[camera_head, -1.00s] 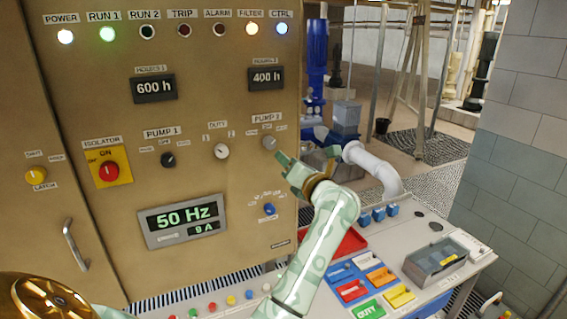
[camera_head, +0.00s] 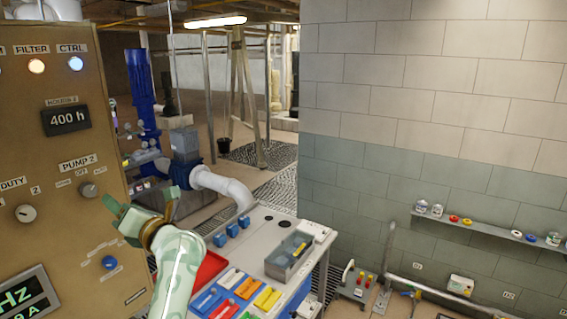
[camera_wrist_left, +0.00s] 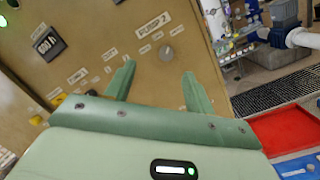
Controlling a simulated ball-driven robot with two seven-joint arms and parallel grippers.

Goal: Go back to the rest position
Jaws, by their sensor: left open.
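My left gripper (camera_head: 146,212) is raised in front of the tan control panel (camera_head: 60,145), near the PUMP 2 selector knob (camera_head: 88,189). Its fingers are apart with nothing between them. In the left wrist view the two green fingers (camera_wrist_left: 157,82) point at the panel, with the PUMP 2 knob (camera_wrist_left: 167,52) beyond the gap between them. I cannot tell the exact distance to the panel. The blue knob (camera_head: 109,263) on the panel lies below the gripper. My right gripper is in neither view.
A grey bench (camera_head: 262,218) stands right of my left arm, with a red tray (camera_head: 208,268), coloured tags and a grey box (camera_head: 291,256) on it. A tiled wall (camera_head: 430,110) with a shelf (camera_head: 480,230) is on the right.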

